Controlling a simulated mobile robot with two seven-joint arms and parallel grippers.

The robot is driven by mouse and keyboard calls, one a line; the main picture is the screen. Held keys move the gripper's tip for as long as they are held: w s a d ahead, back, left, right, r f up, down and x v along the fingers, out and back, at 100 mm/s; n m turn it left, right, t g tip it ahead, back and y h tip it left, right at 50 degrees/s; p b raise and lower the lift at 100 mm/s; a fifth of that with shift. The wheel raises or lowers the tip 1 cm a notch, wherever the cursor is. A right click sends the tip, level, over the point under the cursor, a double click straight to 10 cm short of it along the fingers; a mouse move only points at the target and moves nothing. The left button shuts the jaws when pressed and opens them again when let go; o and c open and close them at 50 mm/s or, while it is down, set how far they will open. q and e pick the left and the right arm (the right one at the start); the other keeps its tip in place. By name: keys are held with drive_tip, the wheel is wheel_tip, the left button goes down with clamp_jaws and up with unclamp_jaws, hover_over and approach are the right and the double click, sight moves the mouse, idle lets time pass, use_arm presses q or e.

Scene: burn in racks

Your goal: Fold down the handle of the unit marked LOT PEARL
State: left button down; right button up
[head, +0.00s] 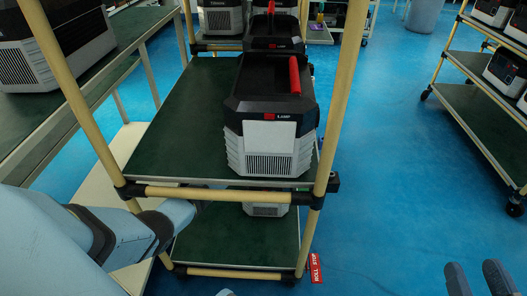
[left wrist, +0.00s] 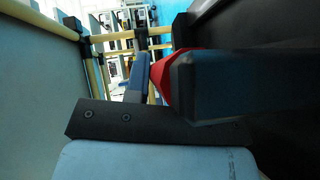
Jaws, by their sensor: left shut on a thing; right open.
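My left arm reaches in from the left toward the space under the rack's upper shelf in the head view; its fingertips are hidden there. In the left wrist view my left gripper (left wrist: 160,85) is shut on a red part (left wrist: 164,72) that looks like a handle. A grey and black unit (head: 268,145) with a raised red handle (head: 295,76) stands on the upper shelf. Below it a lower unit (head: 265,209) is mostly hidden by the shelf. I cannot read LOT PEARL on any label. My right gripper (head: 477,281) is open and empty at the bottom right.
The rack has tan posts and a green upper shelf (head: 190,130), with its front rail (head: 190,192) above my left forearm. Another unit (head: 273,32) stands behind. Other racks stand left and right. The blue floor (head: 390,170) on the right is clear.

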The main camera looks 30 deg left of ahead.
use_arm(q)
drive_tip(key=shift+w+d+r+m+g+p, duration=0.15)
drive_tip(key=shift+d+r+m+g+p, duration=0.1)
drive_tip(key=shift+m+g+p, duration=0.1)
drive_tip(key=shift+w+d+f+m+g+y+p, duration=0.1)
drive_tip(key=shift+w+d+m+g+y+p, duration=0.25)
drive_tip(key=shift+p, duration=0.45)
drive_tip(key=shift+d+f+g+p, duration=0.15)
drive_tip(key=shift+f+g+p, duration=0.05)
drive_tip(key=shift+g+p, duration=0.1)
drive_tip(key=shift+f, duration=0.15)
use_arm(e)
drive_tip(key=s+m, duration=0.1)
drive_tip(key=a+f+m+g, duration=0.1)
drive_tip(key=shift+s+m+h, duration=0.4)
use_arm(q)
drive_tip(key=c, duration=1)
unclamp_jaws()
use_arm(e)
drive_tip(key=shift+w+r, duration=0.15)
drive_tip(key=shift+r, duration=0.05)
